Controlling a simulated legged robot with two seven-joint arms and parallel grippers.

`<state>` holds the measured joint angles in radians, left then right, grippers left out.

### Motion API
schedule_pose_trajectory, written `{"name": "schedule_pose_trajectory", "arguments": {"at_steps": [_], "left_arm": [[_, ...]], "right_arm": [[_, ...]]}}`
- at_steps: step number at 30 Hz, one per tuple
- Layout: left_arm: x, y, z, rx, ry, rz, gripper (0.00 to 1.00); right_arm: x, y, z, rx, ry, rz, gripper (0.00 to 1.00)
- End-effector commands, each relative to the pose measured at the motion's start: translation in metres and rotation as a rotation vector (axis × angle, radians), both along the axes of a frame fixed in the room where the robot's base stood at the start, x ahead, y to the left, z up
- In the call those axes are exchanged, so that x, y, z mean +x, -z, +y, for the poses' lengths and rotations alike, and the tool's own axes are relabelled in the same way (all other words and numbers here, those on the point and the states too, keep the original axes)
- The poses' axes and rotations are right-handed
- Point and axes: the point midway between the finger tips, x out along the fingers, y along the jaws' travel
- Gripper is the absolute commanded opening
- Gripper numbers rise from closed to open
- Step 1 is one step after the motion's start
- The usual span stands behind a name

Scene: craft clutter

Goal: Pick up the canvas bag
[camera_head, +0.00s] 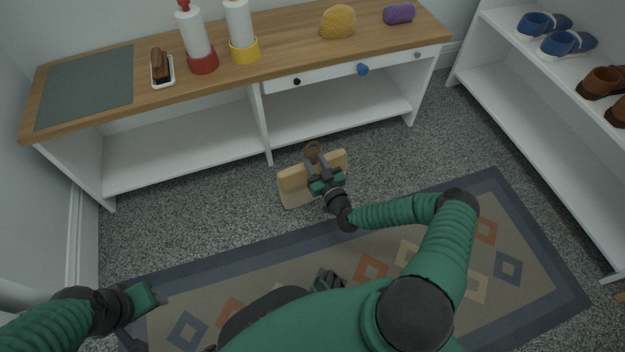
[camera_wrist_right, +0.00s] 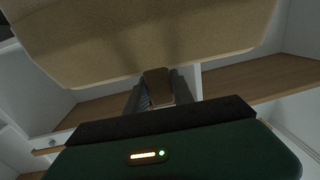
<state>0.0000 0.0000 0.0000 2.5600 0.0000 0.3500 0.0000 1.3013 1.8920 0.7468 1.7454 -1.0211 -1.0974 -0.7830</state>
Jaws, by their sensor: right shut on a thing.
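The canvas bag (camera_head: 296,181) is tan and boxy, in front of the low white bench in the head view. Its brown handle (camera_head: 312,149) shows at its far side. My right gripper (camera_head: 318,165) lies over the bag. In the right wrist view the bag (camera_wrist_right: 150,40) fills the top, and my right gripper (camera_wrist_right: 157,88) is shut on a brown strap piece of it. I cannot tell whether the bag touches the floor. My left gripper (camera_head: 136,318) is at the lower left, away from the bag; its fingers are mostly unclear.
The bench top (camera_head: 290,62) carries two paper-towel-like rolls, a brush in a white tray (camera_head: 163,72), and yellow (camera_head: 338,22) and purple (camera_head: 399,13) yarn. A shoe rack (camera_head: 530,110) stands right. A patterned rug (camera_head: 490,190) lies on the grey carpet.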

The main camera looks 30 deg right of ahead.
Motion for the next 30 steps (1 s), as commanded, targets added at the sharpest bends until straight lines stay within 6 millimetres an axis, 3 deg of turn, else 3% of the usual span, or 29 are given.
{"name": "schedule_pose_trajectory", "arguments": {"at_steps": [11,20,30], "left_arm": [[0.000,-0.006,0.000,0.000,0.000,0.000,0.54],[0.000,-0.042,0.000,0.000,0.000,0.000,0.54],[0.000,-0.090,0.000,0.000,0.000,0.000,0.54]], "right_arm": [[0.000,-0.006,0.000,0.000,-0.001,0.000,0.00],[0.001,-0.044,0.000,-0.001,-0.001,-0.002,0.00],[-0.043,-0.052,0.074,0.004,-0.005,0.001,0.00]]}}
